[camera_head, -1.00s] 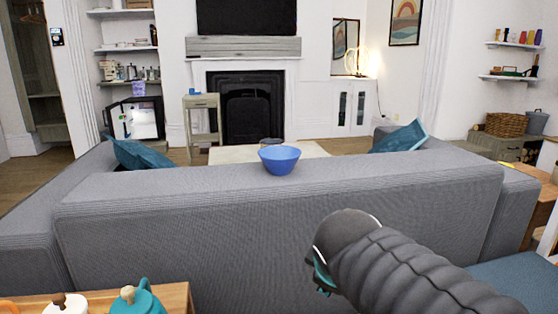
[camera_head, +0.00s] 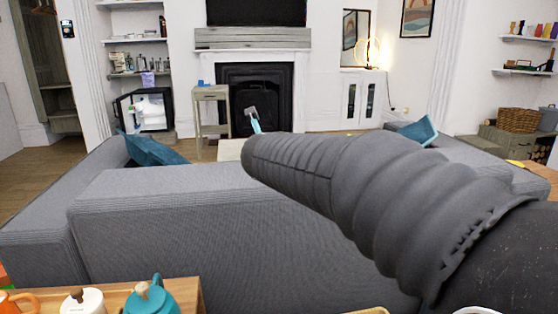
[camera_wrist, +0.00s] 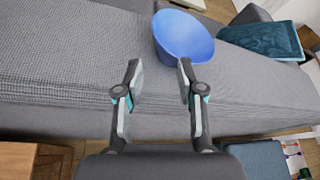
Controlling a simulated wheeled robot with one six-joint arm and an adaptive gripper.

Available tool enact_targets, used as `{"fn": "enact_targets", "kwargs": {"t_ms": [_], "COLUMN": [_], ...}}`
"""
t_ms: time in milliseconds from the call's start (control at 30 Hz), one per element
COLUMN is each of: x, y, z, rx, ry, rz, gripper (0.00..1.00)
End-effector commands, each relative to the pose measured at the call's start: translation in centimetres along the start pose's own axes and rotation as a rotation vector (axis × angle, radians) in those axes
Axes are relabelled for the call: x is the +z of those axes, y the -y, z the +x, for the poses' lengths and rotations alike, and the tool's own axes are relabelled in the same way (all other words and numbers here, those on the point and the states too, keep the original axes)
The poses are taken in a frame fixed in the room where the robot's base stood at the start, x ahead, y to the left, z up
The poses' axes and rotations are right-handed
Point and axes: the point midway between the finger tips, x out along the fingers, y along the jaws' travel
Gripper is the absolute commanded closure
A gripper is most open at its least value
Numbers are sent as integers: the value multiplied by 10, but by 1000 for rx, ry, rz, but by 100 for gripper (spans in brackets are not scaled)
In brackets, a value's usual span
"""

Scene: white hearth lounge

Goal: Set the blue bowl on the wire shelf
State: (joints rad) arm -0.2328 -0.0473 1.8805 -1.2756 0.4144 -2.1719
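The blue bowl (camera_wrist: 184,36) rests on the top of the grey sofa back in the wrist view. It lies just beyond and slightly right of my gripper's fingertips. My gripper (camera_wrist: 159,66) is open, with nothing between its fingers. In the head view my arm covers the bowl's place, and only a small part of my gripper (camera_head: 254,118) shows past the arm. I cannot pick out a wire shelf for certain; shelves (camera_head: 135,40) stand in the left alcove and others (camera_head: 530,38) hang on the right wall.
The grey sofa (camera_head: 200,220) spans the middle, with teal cushions (camera_head: 152,150) at its ends. A wooden table with a teal teapot (camera_head: 150,298) and a white pot (camera_head: 82,302) is at the front left. A narrow side table (camera_head: 210,93) stands by the fireplace.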

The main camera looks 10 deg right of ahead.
Motion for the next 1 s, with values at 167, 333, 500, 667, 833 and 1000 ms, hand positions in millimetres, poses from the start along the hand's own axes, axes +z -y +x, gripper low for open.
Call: {"fn": "enact_targets", "kwargs": {"t_ms": [167, 333, 500, 667, 833, 1000], "x": [4, 3, 4, 5, 4, 2], "y": [-4, -5, -4, -4, -5, -7], "z": [15, 45, 73, 87, 96, 120], "rx": [5, 5, 4, 5, 5, 4], "ry": [11, 10, 9, 11, 10, 9], "rz": [-62, -60, -58, -57, -57, -57], "gripper": [62, 62, 62, 62, 62, 62]}}
